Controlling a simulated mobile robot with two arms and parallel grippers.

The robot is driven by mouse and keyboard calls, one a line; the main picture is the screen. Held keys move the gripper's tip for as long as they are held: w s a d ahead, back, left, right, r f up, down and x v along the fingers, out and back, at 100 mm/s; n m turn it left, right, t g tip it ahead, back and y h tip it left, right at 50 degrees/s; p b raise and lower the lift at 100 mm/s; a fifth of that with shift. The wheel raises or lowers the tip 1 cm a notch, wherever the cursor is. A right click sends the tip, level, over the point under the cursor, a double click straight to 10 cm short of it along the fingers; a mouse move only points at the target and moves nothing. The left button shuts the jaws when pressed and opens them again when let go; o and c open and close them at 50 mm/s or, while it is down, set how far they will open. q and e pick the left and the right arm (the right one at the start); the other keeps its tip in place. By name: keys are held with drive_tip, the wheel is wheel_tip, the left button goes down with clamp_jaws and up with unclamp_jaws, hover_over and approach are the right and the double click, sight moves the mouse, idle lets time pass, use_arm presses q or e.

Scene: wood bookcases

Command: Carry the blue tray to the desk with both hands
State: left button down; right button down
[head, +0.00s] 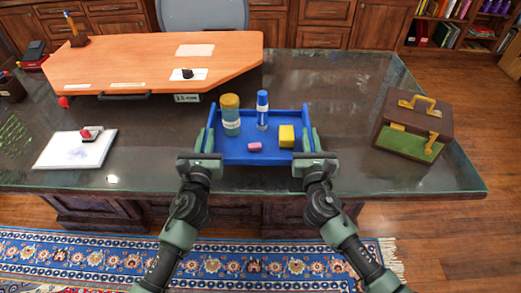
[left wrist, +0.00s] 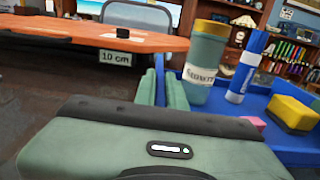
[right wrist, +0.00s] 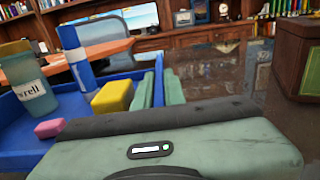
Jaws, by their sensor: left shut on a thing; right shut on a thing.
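The blue tray (head: 240,158) is over the front middle of the dark glass-topped desk (head: 340,90). I cannot tell whether it touches the desk top. It looks about level. In it stand a green cup with a tan lid (head: 231,115) and a blue marker or glue stick (head: 262,110). A yellow block (head: 286,136) and a pink eraser (head: 255,147) lie near them. My left gripper (head: 204,142) is shut on the tray's left wall, which also shows between its fingers in the left wrist view (left wrist: 160,90). My right gripper (head: 311,140) is shut on the right wall.
An orange raised board (head: 140,60) with a "10 cm" label (head: 187,98) stands behind and left. A white pad with a red stamp (head: 75,148) lies at left. A brown and green case (head: 412,130) stands at right. A patterned rug (head: 190,262) lies in front. Glass right of the tray is bare.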

use_arm(q)
drive_tip(key=shift+f, duration=0.1)
